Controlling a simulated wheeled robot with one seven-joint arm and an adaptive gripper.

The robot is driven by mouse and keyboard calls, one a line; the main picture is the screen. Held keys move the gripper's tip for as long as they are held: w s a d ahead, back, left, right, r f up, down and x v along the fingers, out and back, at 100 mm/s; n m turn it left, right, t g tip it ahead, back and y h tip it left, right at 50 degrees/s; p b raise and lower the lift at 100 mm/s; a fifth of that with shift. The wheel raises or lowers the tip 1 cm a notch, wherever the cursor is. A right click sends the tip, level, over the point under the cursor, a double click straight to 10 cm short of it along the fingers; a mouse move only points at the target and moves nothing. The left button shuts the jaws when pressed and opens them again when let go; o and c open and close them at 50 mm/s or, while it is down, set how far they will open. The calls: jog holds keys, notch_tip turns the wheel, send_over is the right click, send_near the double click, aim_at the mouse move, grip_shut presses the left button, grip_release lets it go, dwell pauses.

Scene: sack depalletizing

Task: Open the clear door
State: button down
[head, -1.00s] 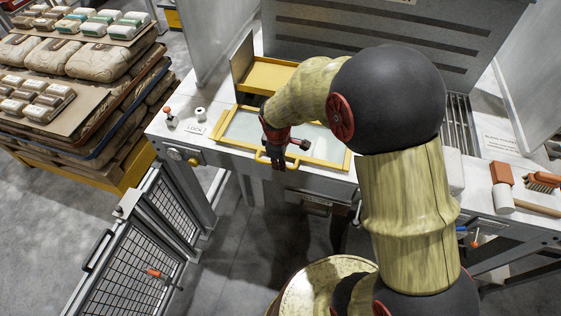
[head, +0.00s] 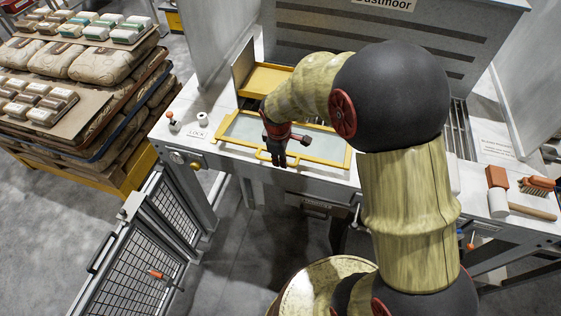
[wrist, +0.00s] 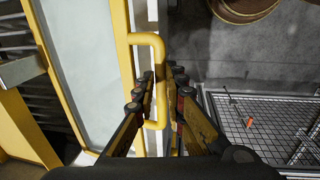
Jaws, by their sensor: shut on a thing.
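The clear door (head: 240,127) is a see-through panel in a yellow frame at the front of the grey bench. It looks near level, though its exact tilt is hard to tell. In the wrist view the clear door (wrist: 95,50) fills the left side. Its yellow bar handle (wrist: 150,38) sticks out from the frame and passes between my fingers. My gripper (head: 278,162) reaches down to the door's front edge. In the wrist view my gripper (wrist: 162,85) is shut on the handle. My arm and gripper hide part of the door's right side.
A yellow open tray (head: 268,77) lies behind the door. A red-tipped lever (head: 171,122) and a LOCK label (head: 197,133) are left of it. A mesh gate (head: 125,255) stands at front left.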

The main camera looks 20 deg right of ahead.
jog(key=shift+w+d+r, duration=0.15)
jog(key=shift+w+r, duration=0.1)
jog(key=shift+r, duration=0.25)
jog(key=shift+f, duration=0.1)
jog(key=c, duration=1.8)
grip_release()
jog(key=shift+w+d, duration=0.1)
jog(key=shift+c, duration=0.2)
jog(key=shift+f, duration=0.1)
notch_tip(320, 180, up, 12)
jog(key=s+a, duration=0.1)
jog(key=shift+s, duration=0.3)
jog(key=shift+a+f, duration=0.1)
